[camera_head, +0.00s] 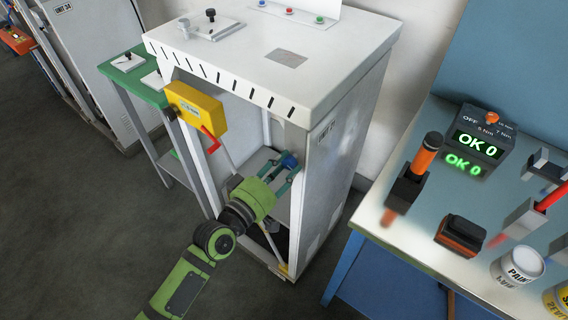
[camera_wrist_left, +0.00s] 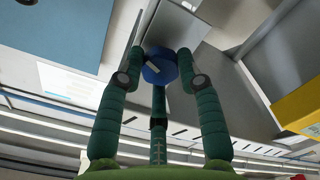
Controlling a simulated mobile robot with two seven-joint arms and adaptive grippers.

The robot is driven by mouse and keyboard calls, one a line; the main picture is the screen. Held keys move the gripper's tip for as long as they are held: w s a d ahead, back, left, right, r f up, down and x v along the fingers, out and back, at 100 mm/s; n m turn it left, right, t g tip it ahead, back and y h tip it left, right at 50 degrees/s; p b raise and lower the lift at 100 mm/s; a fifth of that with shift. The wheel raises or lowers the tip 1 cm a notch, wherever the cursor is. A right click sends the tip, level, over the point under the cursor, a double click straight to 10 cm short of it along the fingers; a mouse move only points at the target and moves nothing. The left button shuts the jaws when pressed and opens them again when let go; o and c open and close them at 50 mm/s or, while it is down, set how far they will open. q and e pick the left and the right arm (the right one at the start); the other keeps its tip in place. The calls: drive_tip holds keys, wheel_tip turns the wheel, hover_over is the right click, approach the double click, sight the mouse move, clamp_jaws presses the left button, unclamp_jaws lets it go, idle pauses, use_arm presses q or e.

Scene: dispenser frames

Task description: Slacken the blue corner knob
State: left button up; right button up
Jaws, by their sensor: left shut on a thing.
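The blue corner knob (camera_head: 289,160) is inside the open front of the white dispenser cabinet (camera_head: 330,150), near its right front post. My left gripper (camera_head: 284,172) reaches into the cabinet from the front. The far side of the knob is hidden. My right gripper is not in view.
A yellow box (camera_head: 197,107) with a red handle (camera_head: 211,140) hangs at the cabinet's upper left front. To the right, a workbench (camera_head: 400,236) holds a torque display (camera_head: 478,138) reading OK 0, an orange-handled tool (camera_head: 426,152) and paint cans (camera_head: 517,267). Open floor lies at left.

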use_arm(q)
drive_tip(key=n, duration=0.3)
drive_tip(key=r+n, duration=0.1)
drive_tip(key=n, duration=0.1)
drive_tip(key=shift+w+a+n+p, duration=0.2)
drive_tip(key=shift+n+p, duration=0.1)
drive_tip(key=shift+n, duration=0.1)
drive_tip(key=shift+f, duration=0.1)
idle(0.3)
drive_tip(key=o, duration=1.2)
drive_tip(key=shift+c, duration=0.2)
drive_tip(key=shift+f, duration=0.25)
drive_tip(key=shift+s+a+f, duration=0.1)
drive_tip(key=shift+s, duration=0.15)
drive_tip(key=v, duration=1.1)
drive_tip(key=shift+a, duration=0.2)
